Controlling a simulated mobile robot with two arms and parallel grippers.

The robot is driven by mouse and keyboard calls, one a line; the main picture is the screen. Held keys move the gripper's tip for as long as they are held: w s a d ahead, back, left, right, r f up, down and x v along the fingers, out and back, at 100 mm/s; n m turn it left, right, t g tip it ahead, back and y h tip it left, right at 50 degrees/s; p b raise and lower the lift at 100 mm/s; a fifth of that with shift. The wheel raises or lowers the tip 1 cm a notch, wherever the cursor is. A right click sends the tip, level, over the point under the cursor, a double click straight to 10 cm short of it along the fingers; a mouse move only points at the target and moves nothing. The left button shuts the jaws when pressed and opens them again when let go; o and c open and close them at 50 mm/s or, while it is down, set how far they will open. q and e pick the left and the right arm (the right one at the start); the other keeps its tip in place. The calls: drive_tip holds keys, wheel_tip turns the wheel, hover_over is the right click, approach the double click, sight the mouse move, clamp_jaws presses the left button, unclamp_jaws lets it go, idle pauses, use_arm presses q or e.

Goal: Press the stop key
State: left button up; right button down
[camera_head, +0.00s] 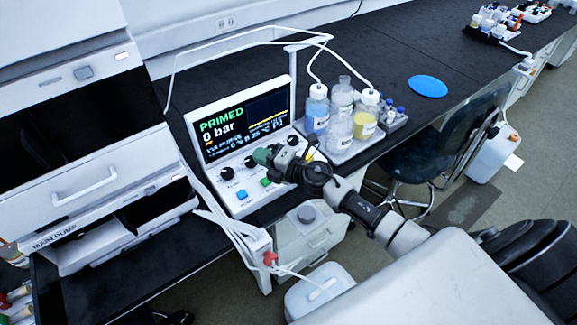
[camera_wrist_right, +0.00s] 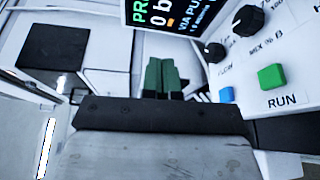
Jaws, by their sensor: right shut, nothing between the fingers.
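The white control panel (camera_head: 228,181) stands on the dark bench, with a screen (camera_head: 240,115) reading PRIMED and 0 bar. Its face has black knobs, a blue key (camera_head: 242,194) and a green key (camera_head: 266,182). In the right wrist view the green key (camera_wrist_right: 271,76) is labelled RUN and the blue key (camera_wrist_right: 227,95) is at its left. I cannot make out a stop key; my gripper and arm cover the panel's right part in the head view. My right gripper (camera_head: 262,157) is shut and empty in front of the panel. Its green fingers (camera_wrist_right: 161,75) show in the wrist view.
A tray of bottles (camera_head: 343,150) with tubes stands right of the panel. A large white instrument (camera_head: 80,185) is on the left. White tubing (camera_head: 225,225) runs down the panel's left side. A blue disc (camera_head: 427,86) lies on clear bench farther right.

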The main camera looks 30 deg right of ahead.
use_arm(q)
drive_tip(key=shift+w+r+p, duration=0.4)
drive_tip(key=shift+w+r, duration=0.05)
drive_tip(key=shift+r, duration=0.05)
use_arm(e)
drive_tip(key=w+d+n+g+h, duration=0.2)
drive_tip(key=w+d+n+g, duration=0.1)
drive_tip(key=d+n+g, duration=0.5)
drive_tip(key=shift+d+r+n, duration=0.2)
drive_tip(key=shift+d+n, duration=0.55)
drive_tip(key=shift+n, duration=0.45)
use_arm(q)
drive_tip(key=shift+f, duration=0.15)
use_arm(e)
drive_tip(key=shift+f, duration=0.15)
wheel_tip(320, 180, down, 8)
drive_tip(key=b, duration=0.6)
drive_tip(key=shift+b, duration=0.4)
use_arm(q)
wheel_tip(320, 180, down, 7)
use_arm(e)
drive_tip(key=shift+f, duration=0.3)
use_arm(q)
drive_tip(key=shift+f+b, duration=0.2)
drive_tip(key=shift+b, duration=0.25)
use_arm(e)
drive_tip(key=shift+f, duration=0.35)
